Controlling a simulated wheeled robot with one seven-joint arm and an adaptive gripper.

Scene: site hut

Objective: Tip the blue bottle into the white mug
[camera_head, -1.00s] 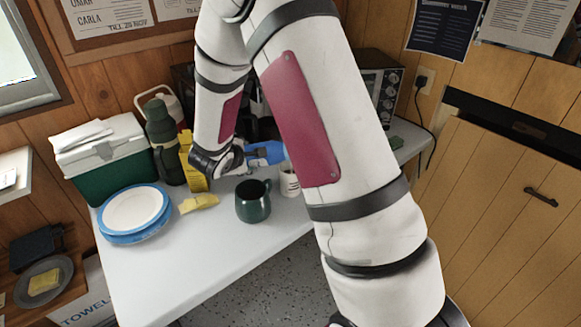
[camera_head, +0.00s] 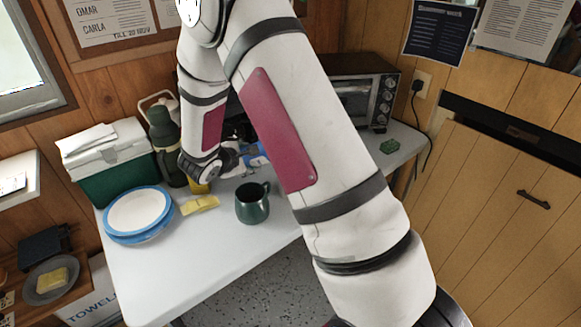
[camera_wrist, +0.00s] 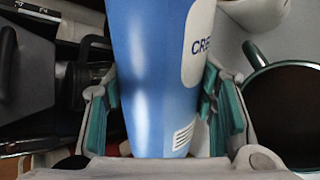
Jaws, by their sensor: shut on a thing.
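My gripper (camera_wrist: 160,110) is shut on the blue bottle (camera_wrist: 155,60), with one teal-padded finger on each side of it. The bottle has a white label with part of a word. In the head view only a small blue part of the bottle (camera_head: 252,159) shows beside my gripper (camera_head: 243,161); its mouth is hidden and I cannot tell its exact tilt. The white mug is hidden behind my arm in the head view. A pale rounded shape (camera_wrist: 258,10) at the top right of the wrist view may be it, close to the bottle.
A dark green mug (camera_head: 252,205) stands near the table's front edge, also right of the bottle in the wrist view (camera_wrist: 285,105). Plates (camera_head: 138,211), a yellow item (camera_head: 200,204), a cooler (camera_head: 112,168) and a flask (camera_head: 165,140) stand left. A toaster oven (camera_head: 357,97) stands at the back right.

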